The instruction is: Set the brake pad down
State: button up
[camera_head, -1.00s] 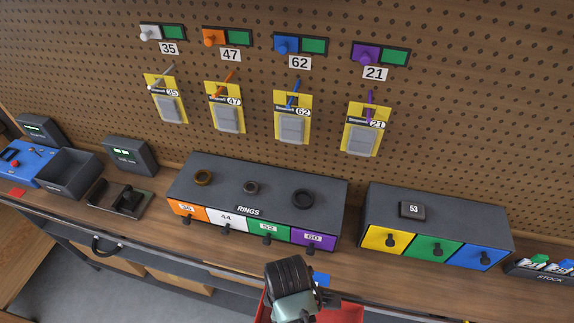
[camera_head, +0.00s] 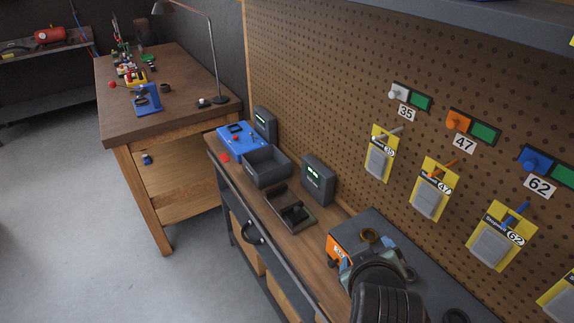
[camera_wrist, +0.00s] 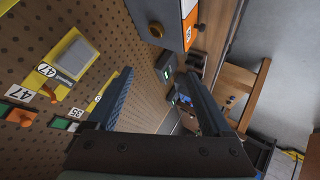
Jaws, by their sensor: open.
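My gripper (camera_wrist: 160,85) is open and empty in the wrist view, its two dark fingers apart, above the bench. In the head view my gripper and wrist (camera_head: 385,285) cover part of the ring cabinet. I cannot identify a loose brake pad for certain. Grey rectangular pieces on yellow cards, numbered 35 (camera_head: 378,163), 47 (camera_head: 429,201) and 62 (camera_head: 490,246), hang on the pegboard and may be pads. The 47 card (camera_wrist: 73,58) also shows in the wrist view. A dark block lies in a shallow metal tray (camera_head: 273,203) on the bench.
A wooden table (camera_head: 165,113) with a lamp stands further left.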

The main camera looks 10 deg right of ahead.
jog(key=w+a+r+t, duration=0.2)
jog(key=a+r+t, duration=0.1)
jog(key=r, duration=0.6)
jog(key=w+a+r+m+t, duration=0.1)
jog(key=w+a+r+t, duration=0.15)
jog(key=r, duration=0.55)
jog(key=w+a+r+t, duration=0.1)
jog(key=a+r+t, duration=0.3)
jog(key=r, duration=0.5)
jog(key=s+a+r+t+y, duration=0.1)
jog(key=s+a+r+t, duration=0.2)
jog(key=r, duration=0.4)
jog(key=s+a+r+m+t+y, duration=0.1)
jog(key=s+a+r+t, duration=0.1)
jog(key=s+r, duration=0.3)
jog(key=s+a+r+m+t+y, duration=0.1)
jog(key=s+a+r+t+y, duration=0.1)
jog(key=r, duration=0.7)
jog(key=s+a+t, duration=0.1)
jog(key=s+a, duration=0.1)
jog(key=a, duration=0.1)
jog(key=shift+r+t, duration=0.3)
jog(key=shift+t, duration=0.05)
